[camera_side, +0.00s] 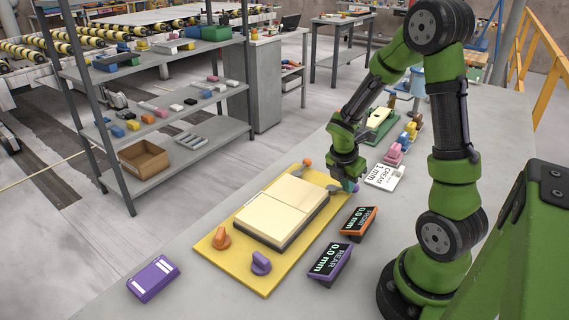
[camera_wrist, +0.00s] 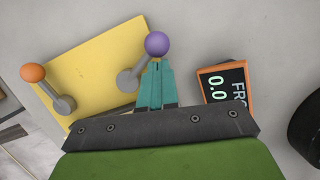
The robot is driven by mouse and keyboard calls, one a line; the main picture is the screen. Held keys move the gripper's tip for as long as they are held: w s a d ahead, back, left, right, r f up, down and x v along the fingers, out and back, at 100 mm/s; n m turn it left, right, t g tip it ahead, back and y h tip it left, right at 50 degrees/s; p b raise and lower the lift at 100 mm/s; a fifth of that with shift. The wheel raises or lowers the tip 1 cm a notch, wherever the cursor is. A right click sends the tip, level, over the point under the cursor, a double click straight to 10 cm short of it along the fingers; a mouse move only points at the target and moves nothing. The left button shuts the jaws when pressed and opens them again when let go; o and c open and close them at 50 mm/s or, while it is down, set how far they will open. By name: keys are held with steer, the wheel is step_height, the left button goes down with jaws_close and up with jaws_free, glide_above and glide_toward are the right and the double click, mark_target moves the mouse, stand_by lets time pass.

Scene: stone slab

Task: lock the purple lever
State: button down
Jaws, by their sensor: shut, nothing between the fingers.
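The purple lever has a purple ball (camera_wrist: 158,44) on a grey arm (camera_wrist: 130,80), on the yellow board (camera_wrist: 95,60) in the wrist view. In the side view its ball (camera_side: 355,188) is mostly hidden by my gripper (camera_side: 348,184) at the board's far right corner. My gripper's teal fingers (camera_wrist: 156,68) are shut and empty. Their tips are right beside the ball; I cannot tell whether they touch it. The lever arm slants from its pivot toward the ball, alongside the fingers.
An orange lever ball (camera_wrist: 33,73) stands on the same board. A cream block (camera_side: 282,215), orange knob (camera_side: 220,237) and purple knob (camera_side: 261,262) sit on the board in the side view. An orange display (camera_side: 358,222) and purple display (camera_side: 330,262), both reading 0.0 mm, stand beside it.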

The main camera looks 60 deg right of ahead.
steer(key=shift+d+n, duration=0.1)
steer(key=shift+n, duration=0.2)
steer(key=d+n, duration=0.1)
steer(key=n, duration=0.1)
steer(key=shift+d+n+t, duration=0.1)
steer(key=shift+n+t, duration=0.2)
steer(key=shift+t, duration=0.1)
steer(key=n, duration=0.1)
steer(key=d+n+t, duration=0.1)
steer(key=shift+w+n, duration=0.15)
steer(key=shift+n, duration=0.25)
steer(key=shift+w+d, duration=0.1)
steer(key=shift+d, duration=0.1)
steer(key=shift+w+d, duration=0.55)
steer(key=shift+d, duration=0.15)
steer(key=shift+w+d, duration=0.2)
steer(key=shift+d, duration=0.15)
steer(key=s+a+r, duration=0.2)
steer(key=s+a, duration=0.1)
steer(key=shift+a, duration=0.15)
steer(key=s+v, duration=0.1)
steer(key=v, duration=0.7)
steer(key=shift+r, duration=0.35)
